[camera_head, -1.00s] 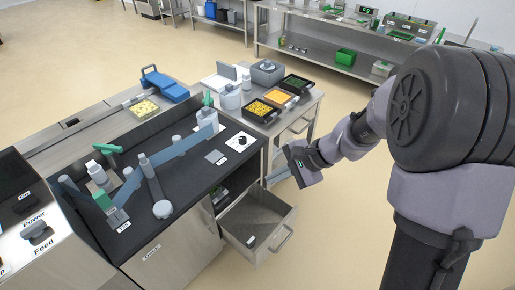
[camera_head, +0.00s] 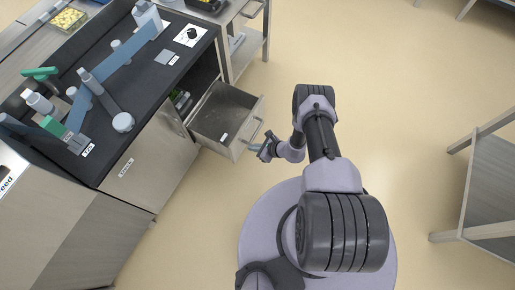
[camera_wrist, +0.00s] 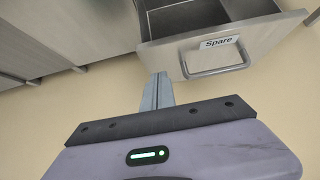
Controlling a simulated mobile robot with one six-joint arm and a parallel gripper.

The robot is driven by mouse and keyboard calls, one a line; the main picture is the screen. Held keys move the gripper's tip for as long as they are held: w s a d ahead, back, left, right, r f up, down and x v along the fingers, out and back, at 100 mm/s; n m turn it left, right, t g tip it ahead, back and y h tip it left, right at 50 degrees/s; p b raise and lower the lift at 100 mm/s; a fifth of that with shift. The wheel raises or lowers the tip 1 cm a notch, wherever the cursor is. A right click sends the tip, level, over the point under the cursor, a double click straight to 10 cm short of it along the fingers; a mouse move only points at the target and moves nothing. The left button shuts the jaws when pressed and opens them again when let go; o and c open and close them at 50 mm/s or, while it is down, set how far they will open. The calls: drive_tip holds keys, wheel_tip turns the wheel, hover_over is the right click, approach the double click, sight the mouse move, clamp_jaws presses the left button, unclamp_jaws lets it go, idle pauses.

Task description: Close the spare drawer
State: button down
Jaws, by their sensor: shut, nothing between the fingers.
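The spare drawer (camera_head: 224,112) stands pulled out from the dark-topped counter, and its inside looks mostly empty. In the wrist view its front (camera_wrist: 222,45) carries a label reading "Spare" and a grey bar handle (camera_wrist: 216,62). My gripper (camera_head: 256,146) is just in front of the drawer's front, low and near the handle. In the wrist view the shut fingers (camera_wrist: 157,88) point toward the lower left part of the drawer front, left of the handle. Nothing is between them. I cannot tell whether the fingertips touch the drawer.
The counter (camera_head: 150,75) holds several tools and bottles. Beside the drawer is a closed steel panel (camera_head: 140,170). A steel table (camera_head: 490,190) stands at the right. The floor (camera_head: 400,90) between is clear.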

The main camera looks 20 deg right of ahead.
sight(235, 143)
drive_tip(key=w+a, duration=0.1)
drive_tip(key=w+a+f+b, duration=0.1)
drive_tip(key=w+a, duration=0.1)
drive_tip(key=w+a+f+b, duration=0.1)
drive_tip(key=shift+w+a+f, duration=0.15)
drive_tip(key=shift+a+f, duration=0.05)
drive_tip(key=shift+f, duration=0.05)
drive_tip(key=shift+w+a+r, duration=0.1)
drive_tip(key=shift+w+a, duration=0.05)
